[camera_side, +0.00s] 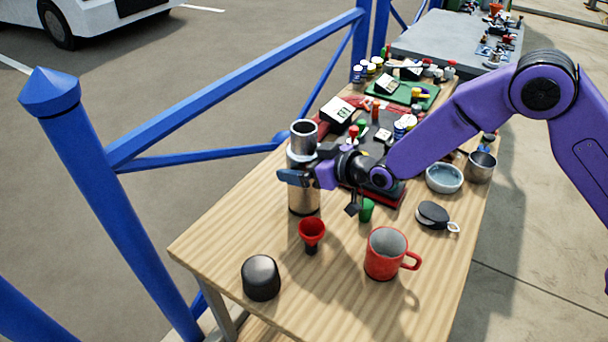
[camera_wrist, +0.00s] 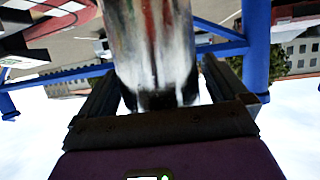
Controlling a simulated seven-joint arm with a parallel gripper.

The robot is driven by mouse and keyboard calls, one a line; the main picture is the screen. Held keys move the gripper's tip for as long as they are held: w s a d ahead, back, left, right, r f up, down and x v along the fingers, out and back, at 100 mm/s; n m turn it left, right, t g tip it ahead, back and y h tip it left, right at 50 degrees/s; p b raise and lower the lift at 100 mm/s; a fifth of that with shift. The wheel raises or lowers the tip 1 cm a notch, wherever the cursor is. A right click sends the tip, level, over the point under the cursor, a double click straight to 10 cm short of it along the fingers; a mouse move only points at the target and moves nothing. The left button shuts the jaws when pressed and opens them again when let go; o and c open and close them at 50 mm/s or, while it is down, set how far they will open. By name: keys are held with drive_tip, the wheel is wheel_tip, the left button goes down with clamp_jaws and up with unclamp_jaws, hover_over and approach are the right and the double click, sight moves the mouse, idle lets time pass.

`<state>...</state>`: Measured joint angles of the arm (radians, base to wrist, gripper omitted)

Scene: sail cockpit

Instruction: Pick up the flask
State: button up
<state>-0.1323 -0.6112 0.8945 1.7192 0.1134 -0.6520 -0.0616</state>
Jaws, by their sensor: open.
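The flask is a tall, shiny steel cylinder (camera_side: 303,200) standing upright on the wooden table in the side view. My gripper (camera_side: 300,172) is at the flask's upper half, with a finger crossing in front of it and hiding part of its body. In the wrist view the flask (camera_wrist: 150,40) stands between the two dark fingers of my gripper (camera_wrist: 158,85). The jaws are open around it. A gap shows between the flask and the left finger; contact on the right side is hard to tell.
Near the flask on the table (camera_side: 215,240) are a red funnel (camera_side: 311,231), a black cap-like object (camera_side: 261,278), a red mug (camera_side: 383,262) and a green cup (camera_side: 367,212). A grey bowl (camera_side: 444,178) stands at right. Blue railing (camera_side: 235,88) runs behind.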

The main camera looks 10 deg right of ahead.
drive_tip(key=c, duration=1.2)
drive_tip(key=shift+r, duration=0.1)
drive_tip(key=shift+c, duration=0.2)
drive_tip(key=shift+r, duration=0.1)
